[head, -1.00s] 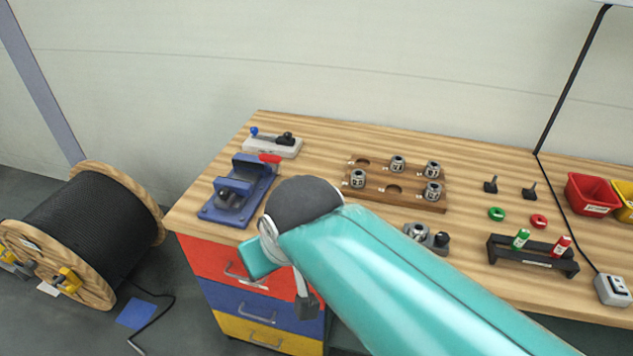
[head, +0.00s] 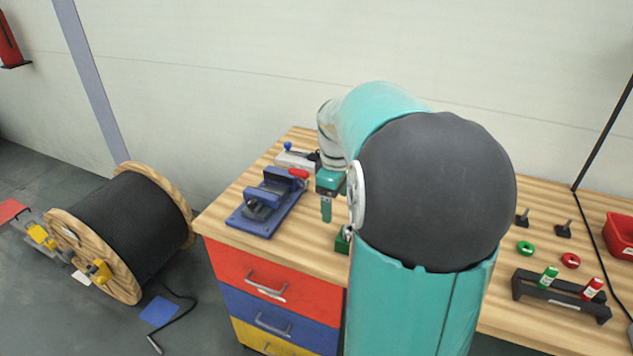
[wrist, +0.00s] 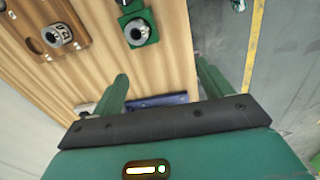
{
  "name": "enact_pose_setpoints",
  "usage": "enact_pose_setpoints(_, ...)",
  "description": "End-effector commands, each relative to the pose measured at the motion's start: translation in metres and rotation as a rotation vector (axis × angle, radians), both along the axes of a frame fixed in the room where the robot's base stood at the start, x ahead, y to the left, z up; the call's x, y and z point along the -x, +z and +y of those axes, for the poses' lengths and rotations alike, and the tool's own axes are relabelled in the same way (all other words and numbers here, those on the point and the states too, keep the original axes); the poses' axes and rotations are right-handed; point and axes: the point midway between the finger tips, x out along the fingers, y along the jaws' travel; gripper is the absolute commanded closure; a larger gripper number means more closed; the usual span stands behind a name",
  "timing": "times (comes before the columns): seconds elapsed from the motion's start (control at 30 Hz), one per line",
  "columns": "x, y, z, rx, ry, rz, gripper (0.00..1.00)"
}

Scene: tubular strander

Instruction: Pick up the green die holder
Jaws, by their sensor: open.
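The green die holder (wrist: 149,20) is at the top of the wrist view, a green block with a round metal die (wrist: 138,34) in it, on the wooden bench. In the head view, only a small green part of it (head: 342,241) shows at the bench's front edge, beside my arm, which hides the rest. My gripper (wrist: 163,80) is open and empty. Its two fingers are spread below the holder in the wrist view, apart from it. In the head view my gripper (head: 326,208) hangs over the bench, just right of the blue vise.
The blue vise (head: 265,203) stands at the bench's left end. A wooden rack with dies (wrist: 48,12) is left of the holder in the wrist view. A black stand (head: 562,297) with green and red cylinders, a green ring (head: 525,248) and a red ring (head: 570,260) are at the right.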

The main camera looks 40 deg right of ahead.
Motion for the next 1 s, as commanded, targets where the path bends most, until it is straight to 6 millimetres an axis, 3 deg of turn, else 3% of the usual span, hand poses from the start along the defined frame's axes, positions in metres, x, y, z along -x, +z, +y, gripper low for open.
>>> enact_pose_setpoints(0.03, 0.003, -0.010, -0.021, -0.017, 0.006, 0.015, 0.22)
enact_pose_setpoints(0.1, 0.005, -0.018, -0.040, -0.035, 0.028, 0.027, 0.22)
enact_pose_setpoints(0.23, 0.009, -0.027, -0.057, -0.052, 0.050, 0.038, 0.22)
enact_pose_setpoints(0.43, 0.011, -0.049, -0.058, -0.056, 0.054, 0.041, 0.22)
enact_pose_setpoints(0.8, 0.008, -0.121, -0.056, -0.054, 0.058, 0.039, 0.22)
enact_pose_setpoints(1.0, 0.009, -0.136, -0.056, -0.053, 0.057, 0.039, 0.22)
